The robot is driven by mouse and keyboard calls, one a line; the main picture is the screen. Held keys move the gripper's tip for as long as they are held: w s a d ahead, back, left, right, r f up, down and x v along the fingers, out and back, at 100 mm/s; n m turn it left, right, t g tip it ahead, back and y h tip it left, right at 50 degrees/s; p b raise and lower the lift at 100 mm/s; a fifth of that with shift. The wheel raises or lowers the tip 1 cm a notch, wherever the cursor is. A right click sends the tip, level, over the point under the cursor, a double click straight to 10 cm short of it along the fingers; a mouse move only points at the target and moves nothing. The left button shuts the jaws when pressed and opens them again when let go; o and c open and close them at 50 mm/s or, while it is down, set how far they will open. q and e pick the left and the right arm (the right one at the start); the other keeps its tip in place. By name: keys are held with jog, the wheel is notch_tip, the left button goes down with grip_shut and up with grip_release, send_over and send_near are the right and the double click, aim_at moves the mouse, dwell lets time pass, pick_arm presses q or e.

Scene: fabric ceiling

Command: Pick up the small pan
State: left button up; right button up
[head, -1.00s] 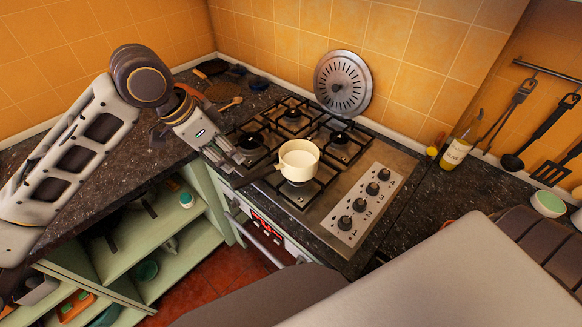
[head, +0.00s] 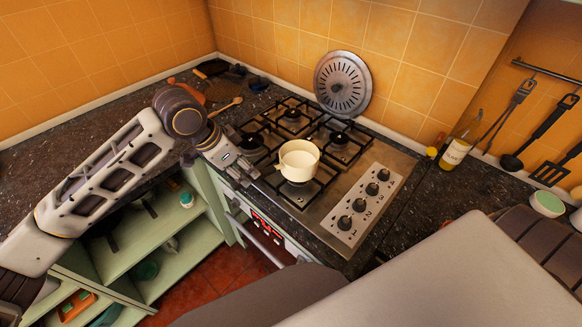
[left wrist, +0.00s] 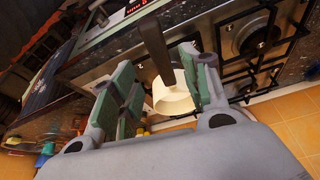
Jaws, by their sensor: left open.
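The small pan (head: 298,160) is cream-coloured and stands upright on the front burner of the gas hob. Its dark handle (left wrist: 153,48) shows in the left wrist view, where the cream pan body (left wrist: 172,98) appears between my fingers. My left gripper (head: 262,186) is open and empty beside the pan at the hob's front left, by the handle. In the head view the gripper mostly hides the handle. In the left wrist view the green-padded fingers (left wrist: 160,88) lie on either side of the handle line; I cannot tell whether they touch it. My right gripper is not in view.
The hob (head: 330,205) has black grates and several knobs (head: 358,205) at right. A round metal lid (head: 342,83) leans on the tiled wall behind. A wooden spoon (head: 228,106) lies at the back left. A bottle (head: 456,152) stands right of the hob. Open green shelves (head: 180,250) sit below left.

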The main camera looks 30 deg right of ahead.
aim_at(250, 177)
pick_arm(q)
jog(key=shift+d+f, duration=0.1)
jog(key=shift+f, duration=0.15)
jog(key=shift+f, duration=0.1)
jog(key=shift+a+p+x, duration=0.1)
jog(key=shift+p+x, duration=0.1)
jog(key=shift+x, duration=1.05)
jog(key=shift+a+p+x, duration=0.15)
jog(key=shift+p+x, duration=0.05)
jog(key=shift+x, duration=1.05)
jog(key=shift+w+f, duration=0.1)
jog(key=shift+w, duration=0.05)
jog(key=shift+c, duration=0.3)
grip_shut()
